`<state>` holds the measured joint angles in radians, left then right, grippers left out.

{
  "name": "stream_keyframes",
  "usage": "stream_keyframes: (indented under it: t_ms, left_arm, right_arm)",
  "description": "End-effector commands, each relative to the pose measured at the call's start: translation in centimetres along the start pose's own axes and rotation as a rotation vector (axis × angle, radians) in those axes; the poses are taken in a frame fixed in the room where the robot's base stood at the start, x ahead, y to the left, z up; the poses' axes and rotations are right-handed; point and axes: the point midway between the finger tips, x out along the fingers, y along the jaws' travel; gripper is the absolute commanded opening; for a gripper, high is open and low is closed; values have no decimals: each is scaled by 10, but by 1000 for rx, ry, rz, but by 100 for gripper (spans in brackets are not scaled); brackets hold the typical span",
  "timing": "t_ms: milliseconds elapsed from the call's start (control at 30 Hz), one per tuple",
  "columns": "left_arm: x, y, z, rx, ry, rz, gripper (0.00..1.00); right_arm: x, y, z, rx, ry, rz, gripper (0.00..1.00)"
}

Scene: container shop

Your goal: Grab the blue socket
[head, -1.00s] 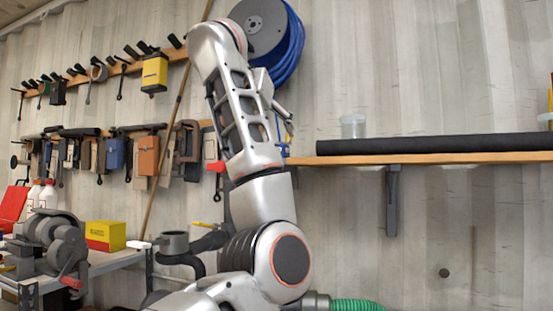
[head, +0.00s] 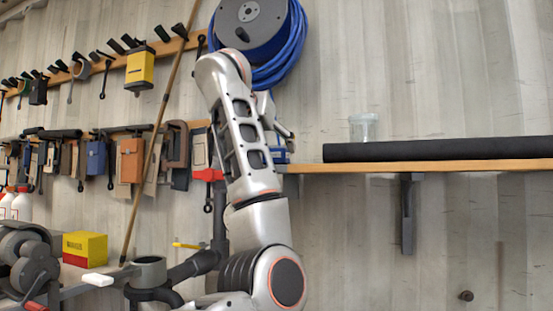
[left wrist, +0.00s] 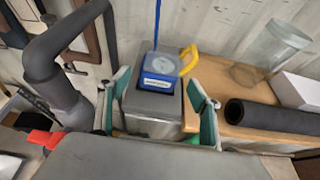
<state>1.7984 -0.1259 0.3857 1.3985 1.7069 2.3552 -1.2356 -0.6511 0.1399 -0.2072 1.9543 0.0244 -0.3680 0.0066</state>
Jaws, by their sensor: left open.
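The blue socket, a blue block with a round grey face and a light label, shows in the left wrist view (left wrist: 158,66). It sits on a grey box-shaped part (left wrist: 152,106), with a yellow loop beside it. My left gripper (left wrist: 158,84) is open, its teal-padded fingers to the left and right of the socket and apart from it. In the head view a blue patch, apparently the socket (head: 280,155), shows at the shelf's left end, partly behind my left arm. The gripper (head: 284,138) is close above it and partly hidden. My right gripper is out of view.
The wooden shelf (head: 440,166) carries a black roll (head: 430,149) and a clear jar (head: 363,128). A blue hose reel (head: 250,20) hangs above the arm. Tools hang on wall racks at left. A dark pipe (left wrist: 65,60) stands left of the gripper.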

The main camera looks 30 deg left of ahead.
Motion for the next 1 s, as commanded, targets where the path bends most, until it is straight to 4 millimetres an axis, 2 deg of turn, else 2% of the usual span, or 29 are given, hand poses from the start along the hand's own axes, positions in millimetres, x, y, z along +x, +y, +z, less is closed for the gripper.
stream_keyframes:
  t_ms: [100,233,533,567,700,800,1000]
  left_arm:
    - [19,2,-2,1,4,2,64]
    - [33,2,-1,1,2,0,64]
    - [39,2,-2,0,0,0,64]
    - [39,2,-2,0,0,0,59]
    - [38,2,-2,0,0,0,22]
    - [38,2,-2,-1,0,0,0]
    - [36,2,0,0,-6,1,0]
  right_arm:
    - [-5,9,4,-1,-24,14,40]
    - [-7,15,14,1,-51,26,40]
    - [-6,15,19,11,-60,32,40]
    - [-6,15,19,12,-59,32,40]
    - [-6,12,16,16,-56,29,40]
    - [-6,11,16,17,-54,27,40]
    - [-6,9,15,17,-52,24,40]
